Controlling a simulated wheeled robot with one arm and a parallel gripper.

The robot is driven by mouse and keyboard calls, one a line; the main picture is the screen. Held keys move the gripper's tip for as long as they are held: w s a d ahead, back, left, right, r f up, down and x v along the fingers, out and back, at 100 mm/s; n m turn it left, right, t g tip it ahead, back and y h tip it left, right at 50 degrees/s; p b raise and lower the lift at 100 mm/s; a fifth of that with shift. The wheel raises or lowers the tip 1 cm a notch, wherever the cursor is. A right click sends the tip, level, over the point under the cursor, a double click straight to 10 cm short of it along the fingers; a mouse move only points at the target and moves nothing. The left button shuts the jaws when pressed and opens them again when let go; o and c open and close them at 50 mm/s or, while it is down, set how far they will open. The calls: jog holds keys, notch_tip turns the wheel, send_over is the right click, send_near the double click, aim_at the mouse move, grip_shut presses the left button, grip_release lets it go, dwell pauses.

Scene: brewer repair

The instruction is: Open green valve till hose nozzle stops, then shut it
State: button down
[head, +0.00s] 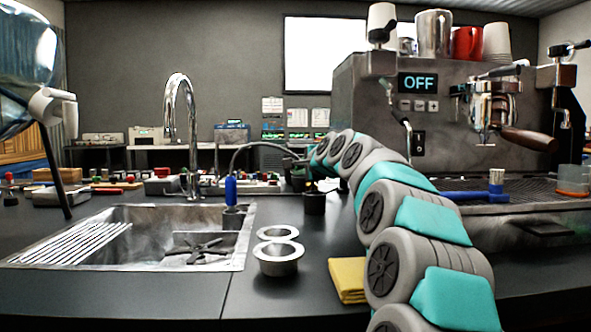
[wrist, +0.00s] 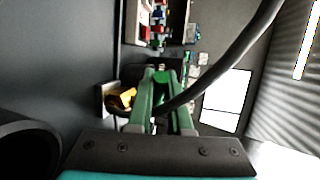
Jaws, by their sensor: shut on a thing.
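My gripper (wrist: 160,78) reaches to the back of the counter, beside the hose. In the wrist view its two green fingers are close together, shut on a small green part between them, which I take to be the green valve (wrist: 160,96). The fingers hide most of it, so I cannot tell how far it is turned. The dark hose (wrist: 235,58) curves past the fingers, and in the head view it arches behind the sink (head: 250,146). A yellow-orange fitting (wrist: 124,98) sits left of the fingers. I cannot make out the nozzle's end.
The sink (head: 240,245) with a chrome faucet (head: 178,85) is at left. The espresso machine (head: 375,120), showing OFF, stands at right. A dark cylinder (head: 314,204) is below my gripper.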

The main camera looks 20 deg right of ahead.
jog(key=shift+f, duration=0.1)
jog(key=c, duration=0.8)
grip_release()
jog(key=shift+c, duration=0.2)
jog(key=shift+s, duration=0.1)
jog(key=v, duration=0.7)
jog(key=shift+s, duration=0.3)
